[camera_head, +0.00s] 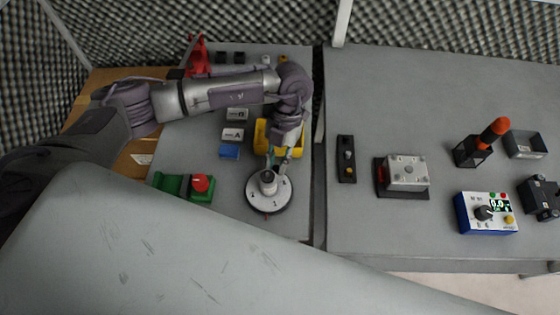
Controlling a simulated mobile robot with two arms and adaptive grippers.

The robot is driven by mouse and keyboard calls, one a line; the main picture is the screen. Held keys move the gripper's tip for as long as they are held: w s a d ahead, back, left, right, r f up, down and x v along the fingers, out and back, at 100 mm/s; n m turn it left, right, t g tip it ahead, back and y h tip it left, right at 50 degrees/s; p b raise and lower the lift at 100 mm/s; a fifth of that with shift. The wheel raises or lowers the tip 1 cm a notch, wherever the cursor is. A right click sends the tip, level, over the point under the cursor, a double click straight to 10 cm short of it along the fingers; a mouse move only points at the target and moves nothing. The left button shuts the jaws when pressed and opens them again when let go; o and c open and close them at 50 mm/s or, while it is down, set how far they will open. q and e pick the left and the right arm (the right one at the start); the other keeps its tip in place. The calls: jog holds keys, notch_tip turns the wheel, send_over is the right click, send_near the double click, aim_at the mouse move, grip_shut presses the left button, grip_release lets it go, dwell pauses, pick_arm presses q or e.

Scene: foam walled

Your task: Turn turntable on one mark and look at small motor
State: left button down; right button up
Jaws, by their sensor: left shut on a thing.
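The turntable (278,196) is a round white disc with dark marks on a black base, near the front edge of the left grey bench top. A small grey cylinder with a dark top, seemingly the small motor (267,178), stands upright near its middle. My left gripper (276,160) reaches down from behind to the turntable's far edge. Its jaws are shut, seemingly on a part at that edge; the exact part held is hidden behind the fingers and the cylinder. My right gripper is not in view.
A green fixture with a red knob (201,183) stands left of the turntable. The right bench (400,90) holds a metal box fixture (406,172) and a blue meter (486,213).

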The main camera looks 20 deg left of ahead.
aim_at(255, 175)
pick_arm(q)
jog(key=shift+a+r+n+h+p, duration=0.15)
jog(key=shift+a+n+h, duration=0.2)
jog(key=shift+n, duration=0.4)
jog(key=shift+a+f+n+h+p, duration=0.15)
jog(key=shift+a+n+h, duration=0.2)
jog(key=shift+n, duration=0.4)
jog(key=shift+s+a+r+n+t+h+p, duration=0.15)
jog(key=shift+a+n+p, duration=0.15)
jog(key=shift+n, duration=0.35)
jog(key=shift+s+a+f+n+t+h+p, duration=0.1)
jog(key=shift+a+n+h+p, duration=0.15)
jog(key=shift+n, duration=0.35)
jog(key=shift+s+a+r+n+t+h+p, duration=0.15)
jog(key=shift+a+n+p, duration=0.2)
jog(key=shift+n, duration=0.3)
jog(key=shift+s+a+n+t+h+p, duration=0.25)
jog(key=shift+n+p, duration=0.2)
jog(key=shift+n, duration=0.25)
jog(key=shift+s+a+n+t+h+p, duration=0.15)
jog(key=shift+a+n+h+p, duration=0.2)
jog(key=shift+n, duration=0.35)
jog(key=shift+s+a+f+n+t+p, duration=0.15)
jog(key=shift+s+n+t+p, duration=0.1)
jog(key=shift+n+p, duration=0.35)
jog(key=shift+s+a+r+n+t+p, duration=0.1)
jog(key=shift+s+a+n+t+p, duration=0.1)
jog(key=shift+n+p, duration=0.4)
jog(key=shift+s+n, duration=0.1)
jog(key=shift+n, duration=0.3)
